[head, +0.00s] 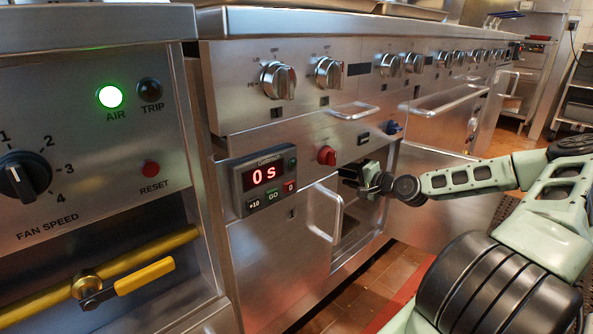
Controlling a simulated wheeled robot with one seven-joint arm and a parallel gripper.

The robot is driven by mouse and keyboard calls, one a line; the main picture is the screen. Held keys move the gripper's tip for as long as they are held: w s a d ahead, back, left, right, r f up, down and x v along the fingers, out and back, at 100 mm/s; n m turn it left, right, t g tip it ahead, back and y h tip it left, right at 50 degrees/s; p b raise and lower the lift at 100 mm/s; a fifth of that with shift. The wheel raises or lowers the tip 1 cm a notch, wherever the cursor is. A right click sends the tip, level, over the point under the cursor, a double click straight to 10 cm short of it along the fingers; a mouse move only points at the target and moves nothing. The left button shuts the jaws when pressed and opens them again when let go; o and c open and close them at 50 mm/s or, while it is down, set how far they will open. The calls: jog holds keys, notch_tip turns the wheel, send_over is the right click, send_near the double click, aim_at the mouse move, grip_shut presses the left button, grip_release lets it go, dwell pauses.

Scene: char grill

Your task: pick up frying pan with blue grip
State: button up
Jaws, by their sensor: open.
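I see no frying pan clearly. A small blue part (393,127) sticks out from the stove front just above my gripper, and I cannot tell whether it is a knob or a grip. Another small blue shape (507,14) shows on the far counter at the top right, too small to make out. My gripper (354,180) is open at the stove front, by a dark opening below the control panel. Its fingertips are partly hidden against the dark background, and I see nothing held.
The steel stove front (265,245) carries knobs, a red knob (327,155), a timer reading 0 S (264,180) and protruding door handles (330,215). A fan-speed panel (85,200) with a yellow pipe (140,255) stands close at left. Tiled floor (365,290) shows below.

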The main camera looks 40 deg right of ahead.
jog(key=shift+w+f, duration=0.1)
jog(key=shift+w, duration=0.6)
grip_shut()
dwell(0.8)
